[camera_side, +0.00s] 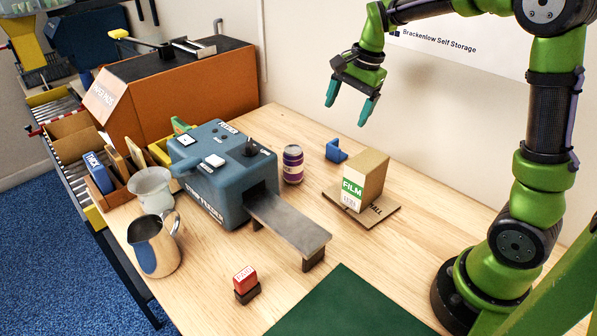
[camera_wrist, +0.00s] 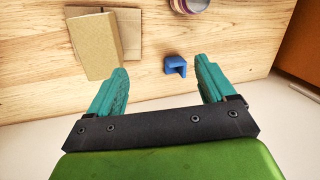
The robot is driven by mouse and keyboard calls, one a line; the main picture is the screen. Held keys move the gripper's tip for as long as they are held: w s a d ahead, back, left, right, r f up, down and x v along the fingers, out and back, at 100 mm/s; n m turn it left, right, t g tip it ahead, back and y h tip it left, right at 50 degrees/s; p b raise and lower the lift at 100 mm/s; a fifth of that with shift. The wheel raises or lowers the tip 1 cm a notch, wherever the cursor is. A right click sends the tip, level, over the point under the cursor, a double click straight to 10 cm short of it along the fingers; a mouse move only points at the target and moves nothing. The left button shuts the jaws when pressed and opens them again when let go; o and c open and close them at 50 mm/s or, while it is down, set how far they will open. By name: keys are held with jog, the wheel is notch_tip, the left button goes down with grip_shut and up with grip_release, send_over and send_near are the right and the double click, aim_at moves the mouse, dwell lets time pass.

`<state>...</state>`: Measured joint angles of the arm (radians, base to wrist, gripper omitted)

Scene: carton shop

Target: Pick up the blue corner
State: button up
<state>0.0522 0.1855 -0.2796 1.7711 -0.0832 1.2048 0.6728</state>
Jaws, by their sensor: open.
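The blue corner (camera_side: 335,151) is a small L-shaped block on the wooden table near the back wall, left of the cardboard box. In the wrist view the blue corner (camera_wrist: 176,66) lies ahead of the fingertips, between their lines and nearer the right finger. My gripper (camera_side: 345,107) has teal fingers spread apart, with nothing between them. It hangs in the air above the table, up and to the right of the blue corner in the side view. In the wrist view both fingertips of my gripper (camera_wrist: 162,73) show, apart and empty.
A cardboard box (camera_side: 371,172) labelled FILM stands on a flat card (camera_side: 396,207) right of the blue corner. A purple can (camera_side: 293,164) stands to its left. A red stamp (camera_side: 244,278) stands in front.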

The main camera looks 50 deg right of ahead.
aim_at(333, 141)
jog(key=w+d+f+m+g+h, duration=0.1)
jog(key=w+d+m, duration=0.35)
jog(key=m, duration=0.55)
jog(key=w+d+f+m+g, duration=0.2)
jog(key=w+d+m, duration=0.25)
jog(key=m, duration=0.45)
jog(key=shift+m, duration=0.3)
jog(key=f, duration=0.7)
jog(key=a+f, duration=0.1)
jog(key=f, duration=0.3)
jog(key=shift+w+f, duration=0.15)
jog(key=shift+w, duration=0.1)
jog(key=shift+w+d+f, duration=0.15)
jog(key=shift+d+f, duration=0.05)
jog(key=shift+f, duration=1.1)
jog(key=shift+w+d+f, duration=0.1)
jog(key=shift+d+f, duration=0.05)
jog(key=shift+f, duration=1.15)
jog(key=c, duration=1.1)
